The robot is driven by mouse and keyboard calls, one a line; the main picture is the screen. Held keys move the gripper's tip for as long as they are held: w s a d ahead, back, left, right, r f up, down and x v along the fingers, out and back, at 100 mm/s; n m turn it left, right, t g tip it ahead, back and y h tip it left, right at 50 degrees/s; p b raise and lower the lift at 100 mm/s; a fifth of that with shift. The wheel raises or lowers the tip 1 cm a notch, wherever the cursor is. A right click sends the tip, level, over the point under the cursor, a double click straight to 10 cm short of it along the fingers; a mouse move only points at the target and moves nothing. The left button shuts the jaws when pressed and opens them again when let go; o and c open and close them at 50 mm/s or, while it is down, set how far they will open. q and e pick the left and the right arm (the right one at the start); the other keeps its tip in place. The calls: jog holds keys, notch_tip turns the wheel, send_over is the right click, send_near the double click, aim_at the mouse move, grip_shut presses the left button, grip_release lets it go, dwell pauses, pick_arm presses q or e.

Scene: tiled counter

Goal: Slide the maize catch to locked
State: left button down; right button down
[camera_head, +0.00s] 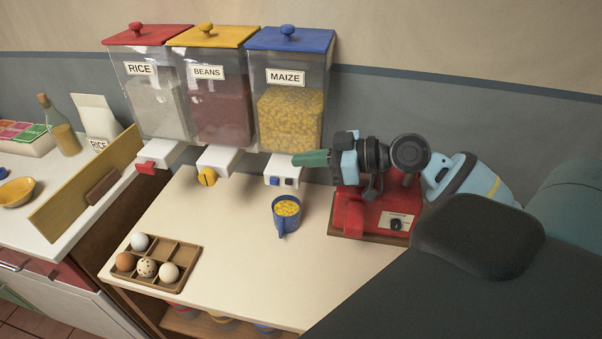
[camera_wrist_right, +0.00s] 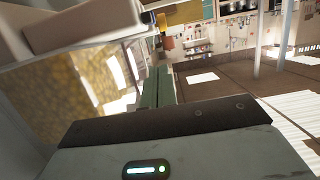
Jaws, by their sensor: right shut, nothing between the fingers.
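The maize dispenser (camera_head: 290,118) is a clear bin with a blue lid, holding yellow kernels. Its white outlet block (camera_head: 285,169) has a small blue catch (camera_head: 275,181) on its front, at the left, with a dark mark to its right. My right gripper (camera_head: 296,159) reaches in from the right with green fingers shut and empty. Its fingertips are in front of the outlet block's top, above the catch; I cannot tell whether they touch. The fingers also show in the right wrist view (camera_wrist_right: 158,84), beside the blurred kernels. My left gripper is out of view.
A blue cup of maize (camera_head: 286,213) stands below the outlet. A red machine (camera_head: 375,212) stands close by, under my right wrist. Rice (camera_head: 155,100) and beans (camera_head: 212,100) dispensers are to the left. An egg tray (camera_head: 183,251) sits front left; the middle counter is clear.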

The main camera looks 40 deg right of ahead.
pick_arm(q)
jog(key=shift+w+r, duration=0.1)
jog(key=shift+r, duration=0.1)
pick_arm(e)
jog(key=shift+w+a+f, duration=0.15)
jog(key=shift+f, duration=0.55)
jog(key=shift+w+a+f, duration=0.2)
jog(key=shift+f, duration=0.5)
jog(key=shift+w+a+f, duration=0.15)
jog(key=shift+f, duration=0.55)
